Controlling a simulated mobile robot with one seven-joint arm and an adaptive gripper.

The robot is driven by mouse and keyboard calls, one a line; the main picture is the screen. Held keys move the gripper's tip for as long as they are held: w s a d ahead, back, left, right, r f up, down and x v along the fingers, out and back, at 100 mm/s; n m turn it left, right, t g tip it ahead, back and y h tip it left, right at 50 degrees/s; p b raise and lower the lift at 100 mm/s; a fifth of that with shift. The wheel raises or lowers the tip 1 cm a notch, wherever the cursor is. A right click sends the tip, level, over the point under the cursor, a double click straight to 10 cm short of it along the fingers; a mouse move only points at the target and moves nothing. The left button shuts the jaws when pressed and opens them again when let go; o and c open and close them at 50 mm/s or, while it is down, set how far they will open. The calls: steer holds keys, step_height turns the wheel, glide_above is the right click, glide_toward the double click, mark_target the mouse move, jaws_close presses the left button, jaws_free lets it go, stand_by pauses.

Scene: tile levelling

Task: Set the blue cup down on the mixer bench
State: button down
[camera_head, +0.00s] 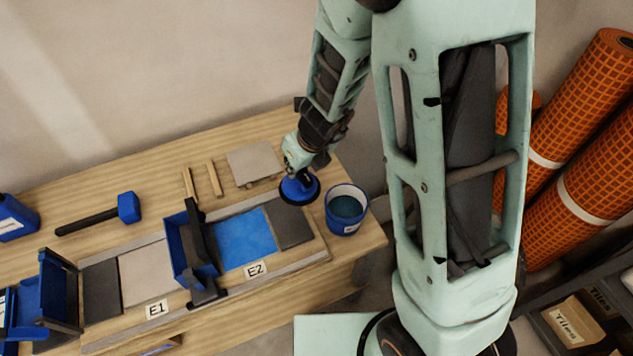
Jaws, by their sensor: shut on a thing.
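The blue cup (299,190) looks like a round suction cup with a dark rim, seen from above. My gripper (297,170) is shut on its upper part; the fingers and grip are small and partly hidden. The cup is over the wooden bench, by the upper right corner of a dark grey tile (291,229). I cannot tell whether it touches the surface beneath. The wooden bench (240,135) stands against the wall. Nothing readable marks it as the mixer bench.
A blue bucket (346,222) stands close right of the cup. A beige tile (253,163), two wooden sticks (213,179) and a mallet (127,208) lie along the back. A blue-and-black frame (187,248) stands left of the blue patch (245,240). Orange rolls (580,120) stand right.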

steer(key=shift+s+d+f+m+t+h, duration=0.15)
steer(key=shift+d+m, duration=0.1)
steer(key=shift+m, duration=0.25)
steer(key=shift+s+d+f+m+t+h, duration=0.1)
steer(key=shift+s+d+m+t+h, duration=0.1)
steer(key=shift+m, duration=0.3)
steer(key=shift+w+d+f, duration=0.2)
steer(key=shift+w, duration=0.15)
steer(key=shift+w+d+f+b, duration=0.55)
steer(key=shift+w+f+b, duration=0.3)
steer(key=shift+w+f, duration=1.3)
steer(key=shift+w+d+f+b, duration=0.6)
steer(key=shift+w+f+b, duration=0.2)
steer(key=shift+w+f, duration=1.3)
steer(key=shift+w+d+f+b, duration=0.55)
steer(key=shift+w+f+b, duration=0.3)
steer(key=shift+w+f, duration=1.3)
steer(key=shift+r, duration=0.1)
steer(key=c, duration=1.8)
jaws_free()
steer(key=shift+c, duration=0.2)
